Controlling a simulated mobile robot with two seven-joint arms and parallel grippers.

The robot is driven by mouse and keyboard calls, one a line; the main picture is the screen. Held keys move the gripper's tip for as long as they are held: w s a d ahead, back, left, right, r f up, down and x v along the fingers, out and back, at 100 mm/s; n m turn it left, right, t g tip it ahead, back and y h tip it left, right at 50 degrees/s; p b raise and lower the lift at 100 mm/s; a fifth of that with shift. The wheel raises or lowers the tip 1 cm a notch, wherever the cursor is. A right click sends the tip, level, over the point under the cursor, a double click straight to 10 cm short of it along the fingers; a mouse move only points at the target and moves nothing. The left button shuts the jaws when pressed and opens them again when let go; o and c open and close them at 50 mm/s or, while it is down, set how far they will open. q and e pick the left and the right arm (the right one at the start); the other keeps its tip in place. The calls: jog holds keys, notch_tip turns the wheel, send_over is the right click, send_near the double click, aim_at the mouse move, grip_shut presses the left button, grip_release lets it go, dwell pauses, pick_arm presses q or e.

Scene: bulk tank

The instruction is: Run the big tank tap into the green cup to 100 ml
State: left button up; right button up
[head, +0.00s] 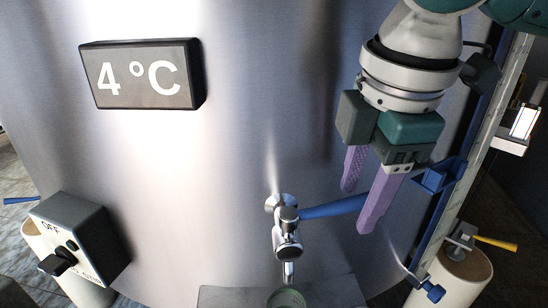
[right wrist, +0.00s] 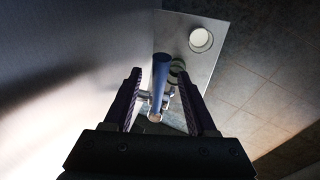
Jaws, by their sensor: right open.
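The big tank tap (head: 287,246) is chrome and sticks out of the steel tank wall. Its blue lever (head: 325,208) points right in the head view. The green cup (head: 287,299) stands below the spout, cut off by the bottom edge; its fill level cannot be read. In the right wrist view the cup (right wrist: 176,72) is partly hidden behind the lever (right wrist: 160,72). My right gripper (head: 357,208), with purple fingers, is open at the lever's free end. In the right wrist view the lever lies between the open fingers (right wrist: 160,80), with a gap on both sides. My left gripper is not in view.
A metal shelf (head: 220,297) is under the tap; a round pale thing (right wrist: 201,39) shows on it. A display (head: 142,74) reads 4 °C. A switch box (head: 80,240) marked OFF is at lower left. A blue bracket (head: 438,176) and gauge strip stand right of the gripper.

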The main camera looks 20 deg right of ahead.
jog(key=shift+f, duration=0.2)
jog(key=shift+c, duration=0.2)
grip_shut()
dwell(0.7)
dwell(0.4)
